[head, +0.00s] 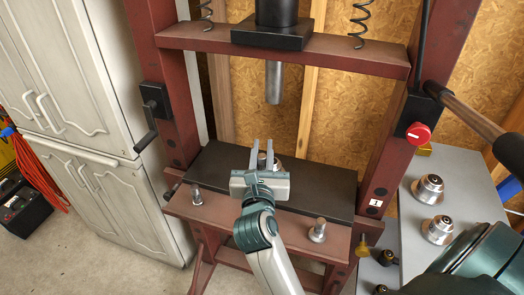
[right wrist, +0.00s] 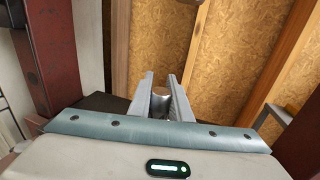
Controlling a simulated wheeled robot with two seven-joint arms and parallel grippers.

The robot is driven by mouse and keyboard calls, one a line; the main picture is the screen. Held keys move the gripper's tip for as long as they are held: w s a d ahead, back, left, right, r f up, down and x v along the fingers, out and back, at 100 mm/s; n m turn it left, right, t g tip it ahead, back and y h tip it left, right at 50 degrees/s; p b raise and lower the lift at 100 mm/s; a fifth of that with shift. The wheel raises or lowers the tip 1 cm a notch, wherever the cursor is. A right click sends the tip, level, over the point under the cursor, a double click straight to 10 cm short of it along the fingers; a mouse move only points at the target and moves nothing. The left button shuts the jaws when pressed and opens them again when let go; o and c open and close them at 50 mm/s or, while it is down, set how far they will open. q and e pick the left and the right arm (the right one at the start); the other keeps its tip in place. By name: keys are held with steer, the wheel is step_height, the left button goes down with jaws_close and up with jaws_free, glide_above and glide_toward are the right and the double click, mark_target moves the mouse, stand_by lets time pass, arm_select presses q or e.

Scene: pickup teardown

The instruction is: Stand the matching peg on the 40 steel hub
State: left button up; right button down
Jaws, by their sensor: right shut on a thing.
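My right gripper (head: 263,150) is over the black plate (head: 325,185) of the red press, its two fingers pointing toward the back wall. It is shut on a short grey metal peg (right wrist: 160,97), which shows between the fingers in the right wrist view with a brownish top. In the head view the peg (head: 262,160) is mostly covered by the fingers. A rounded metal piece (head: 277,164) shows just behind the fingers, perhaps a hub; I cannot tell whether the peg touches it. No "40" mark is readable. My left gripper is not in view.
The press ram (head: 274,82) hangs above the plate. Metal posts (head: 196,194) (head: 318,230) stand on the front beam. Two steel hubs (head: 429,187) (head: 438,229) sit on the grey table (head: 470,175) at right. Red press uprights (head: 160,80) (head: 400,130) flank the gripper.

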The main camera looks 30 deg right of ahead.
steer(key=shift+w+d+f, duration=0.15)
steer(key=shift+w+d, duration=1.3)
steer(key=shift+d, duration=0.25)
steer(key=shift+w+d, duration=0.15)
steer(key=shift+d, duration=0.1)
steer(key=shift+w+d+f+b, duration=0.15)
steer(key=shift+w+d+b, duration=0.3)
steer(key=shift+w+d, duration=0.3)
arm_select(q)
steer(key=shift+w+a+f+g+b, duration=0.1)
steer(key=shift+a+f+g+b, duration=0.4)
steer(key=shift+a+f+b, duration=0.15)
arm_select(e)
steer(key=shift+w+d+f, duration=0.6)
steer(key=shift+d+f, duration=0.2)
steer(key=shift+f, duration=0.05)
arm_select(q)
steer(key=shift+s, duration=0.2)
arm_select(e)
steer(key=shift+f, duration=0.15)
steer(key=c, duration=1.5)
jaws_free()
steer(key=shift+c, duration=0.2)
